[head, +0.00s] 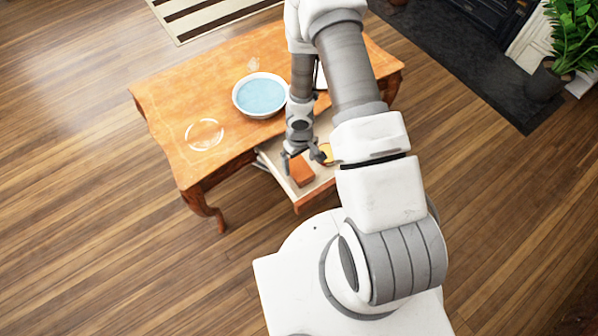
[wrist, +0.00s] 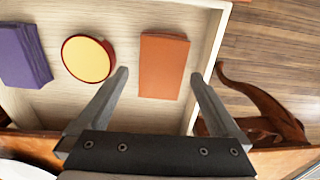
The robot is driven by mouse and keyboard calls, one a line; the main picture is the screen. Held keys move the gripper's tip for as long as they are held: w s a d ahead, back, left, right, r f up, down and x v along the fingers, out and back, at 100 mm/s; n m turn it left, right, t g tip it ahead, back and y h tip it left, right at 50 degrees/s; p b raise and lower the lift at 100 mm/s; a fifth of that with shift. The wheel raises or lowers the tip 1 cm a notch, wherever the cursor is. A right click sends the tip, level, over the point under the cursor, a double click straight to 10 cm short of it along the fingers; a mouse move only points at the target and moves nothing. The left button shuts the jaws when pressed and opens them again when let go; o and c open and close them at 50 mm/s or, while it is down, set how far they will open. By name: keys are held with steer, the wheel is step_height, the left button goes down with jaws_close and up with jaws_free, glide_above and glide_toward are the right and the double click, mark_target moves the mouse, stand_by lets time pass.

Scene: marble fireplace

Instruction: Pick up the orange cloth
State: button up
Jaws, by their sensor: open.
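The orange cloth (wrist: 164,66) is a flat, folded rectangle lying in an open drawer (wrist: 135,13). In the head view the cloth (head: 301,171) lies near the drawer's front. My gripper (wrist: 159,76) is open, with its fingers apart, above the drawer. In the wrist view the cloth shows between the two fingertips, toward their far side. I cannot tell the exact height between fingers and cloth. In the head view my gripper (head: 303,162) is over the drawer, and my arm hides part of the drawer.
A round yellow-topped item with a red rim (wrist: 88,59) and a purple folded item (wrist: 24,55) share the drawer. The wooden table (head: 180,100) bears a white bowl with blue contents (head: 261,95) and a clear glass dish (head: 204,134). A plant (head: 572,40) stands far right.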

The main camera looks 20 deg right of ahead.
mark_target(299, 168)
steer(key=shift+a+f+b, duration=0.1)
steer(key=shift+f+b, duration=0.95)
steer(key=shift+f, duration=0.85)
steer(key=c, duration=1.2)
steer(key=shift+c, duration=0.2)
steer(key=shift+r, duration=0.15)
